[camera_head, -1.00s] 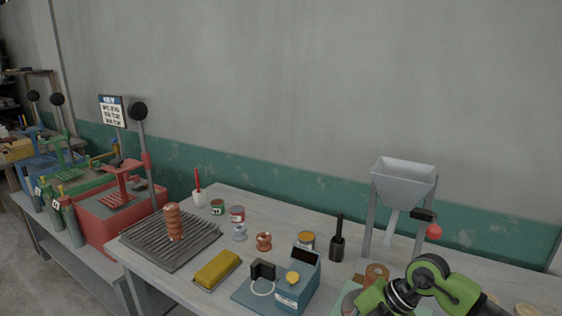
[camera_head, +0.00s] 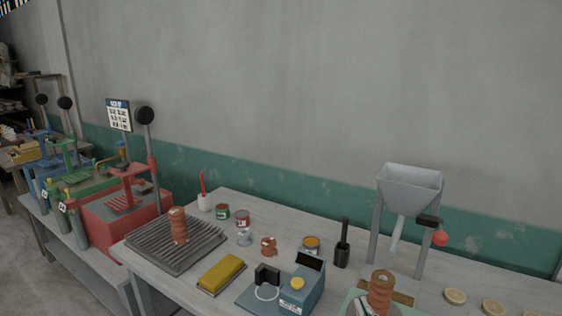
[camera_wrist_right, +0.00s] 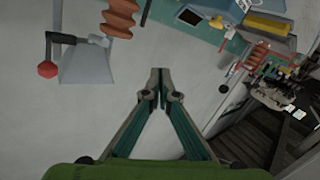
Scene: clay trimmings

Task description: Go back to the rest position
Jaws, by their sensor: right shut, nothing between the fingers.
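My right gripper (camera_wrist_right: 160,80) shows in the right wrist view with its fingertips together and nothing between them. It hangs in front of a bare pale surface, apart from the objects around it. A ridged orange-brown clay piece (camera_head: 380,291) stands upright near the bottom of the head view, and a similar ridged piece (camera_wrist_right: 120,18) is at the top of the wrist view. Another ridged piece (camera_head: 178,226) stands on the grooved grey tray (camera_head: 160,256) at the left. In the head view, my right gripper cannot be made out. My left gripper is in neither view.
A grey hopper (camera_head: 409,187) on legs with a red knob (camera_head: 440,239) rises at the right. A blue device (camera_head: 301,287), a yellow block (camera_head: 220,272), a dark tool (camera_head: 343,244) and small pots crowd the table.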

